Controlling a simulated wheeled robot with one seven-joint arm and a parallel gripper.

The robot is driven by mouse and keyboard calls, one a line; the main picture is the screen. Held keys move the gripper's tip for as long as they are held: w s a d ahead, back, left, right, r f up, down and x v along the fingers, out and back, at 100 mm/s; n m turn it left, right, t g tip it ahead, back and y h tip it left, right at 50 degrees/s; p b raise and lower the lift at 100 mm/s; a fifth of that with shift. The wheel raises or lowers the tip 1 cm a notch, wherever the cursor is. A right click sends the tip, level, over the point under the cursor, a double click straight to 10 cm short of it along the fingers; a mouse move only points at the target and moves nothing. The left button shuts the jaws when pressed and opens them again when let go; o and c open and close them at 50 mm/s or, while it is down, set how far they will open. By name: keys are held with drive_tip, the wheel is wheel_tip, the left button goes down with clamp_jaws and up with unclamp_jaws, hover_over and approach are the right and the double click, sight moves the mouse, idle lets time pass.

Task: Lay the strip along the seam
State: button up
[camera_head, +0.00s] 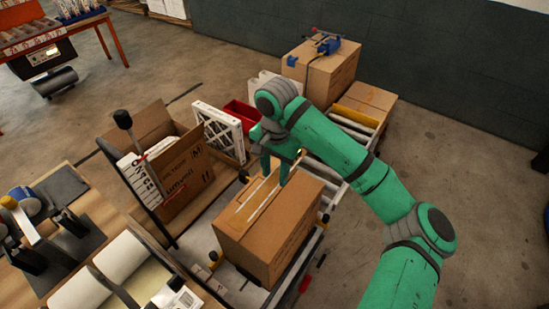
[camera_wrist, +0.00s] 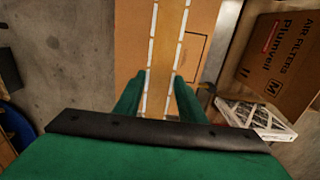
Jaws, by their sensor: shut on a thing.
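A closed cardboard box (camera_head: 264,238) stands in the middle of the head view, with two pale lines (camera_head: 252,201) along its top. In the wrist view, a golden-brown strip (camera_wrist: 166,45) runs along the box top (camera_wrist: 132,40) between two rows of white dashes. My gripper (camera_head: 278,168) is low over the far end of this box. It is shut on the strip, with its green fingers (camera_wrist: 158,100) on either side of the band. The seam itself is hidden, and I cannot tell how much of the strip touches the cardboard.
An open carton (camera_head: 182,180) with a white-framed filter (camera_head: 220,130) beside it stands left of the box. A red bin (camera_head: 242,114) lies behind. A box with a blue tool (camera_head: 326,46) on top stands farther back. A bench with a paper roll (camera_head: 112,262) is front left.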

sight(274, 188)
drive_tip(key=shift+w, duration=0.15)
drive_tip(key=shift+a, duration=0.15)
drive_tip(key=shift+f, duration=0.15)
wheel_tip(274, 188, down, 7)
drive_tip(key=shift+f, duration=0.15)
drive_tip(key=shift+s+f, duration=0.25)
drive_tip(key=shift+f, duration=0.55)
drive_tip(key=o, duration=0.9)
